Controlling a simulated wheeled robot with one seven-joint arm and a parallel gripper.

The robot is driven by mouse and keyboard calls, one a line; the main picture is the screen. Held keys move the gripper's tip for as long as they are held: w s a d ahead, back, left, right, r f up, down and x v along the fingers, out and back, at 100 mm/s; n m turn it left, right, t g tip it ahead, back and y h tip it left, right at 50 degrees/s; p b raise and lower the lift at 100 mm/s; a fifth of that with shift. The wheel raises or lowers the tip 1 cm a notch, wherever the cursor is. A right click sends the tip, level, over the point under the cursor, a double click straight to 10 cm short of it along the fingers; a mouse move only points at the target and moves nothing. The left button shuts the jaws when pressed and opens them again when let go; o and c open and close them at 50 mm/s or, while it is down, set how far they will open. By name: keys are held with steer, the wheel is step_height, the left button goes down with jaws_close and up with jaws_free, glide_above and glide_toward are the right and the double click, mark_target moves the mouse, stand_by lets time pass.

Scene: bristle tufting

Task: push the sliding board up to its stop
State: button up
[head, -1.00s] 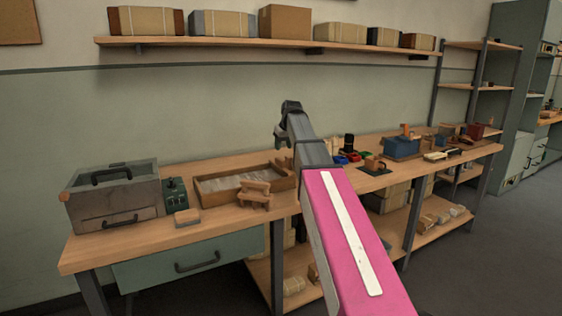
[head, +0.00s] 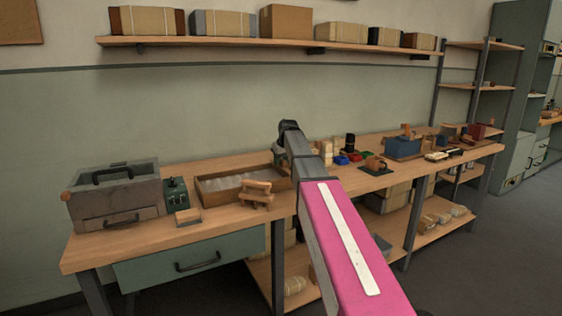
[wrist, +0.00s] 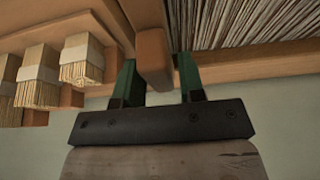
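In the wrist view a brown wooden tab (wrist: 154,55) stands out between the two green fingers of my gripper (wrist: 158,82). In the head view my gripper is at the right end of the shallow bristle tray (head: 224,202), and my arm hides the tab and board there.
Tied bristle bundles (wrist: 82,60) stand close to the left of my fingers. On the bench, a small wooden stand (head: 257,194) is in front of the tray and a grey box (head: 120,196) stands far left. Small coloured parts (head: 350,158) lie right of my arm.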

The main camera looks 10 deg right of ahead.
jaws_close()
steer(key=s+a, duration=0.1)
steer(key=a, duration=0.3)
steer(key=s+a, duration=0.2)
steer(key=a, duration=0.3)
steer(key=s+a, duration=0.1)
steer(key=a, duration=0.3)
steer(key=shift+s+a, duration=0.25)
steer(key=shift+a, duration=0.1)
steer(key=shift+o, duration=1.9)
jaws_free()
steer(key=shift+a, duration=0.1)
steer(key=v, duration=1)
steer(key=shift+r, duration=0.4)
steer(key=shift+s, duration=0.15)
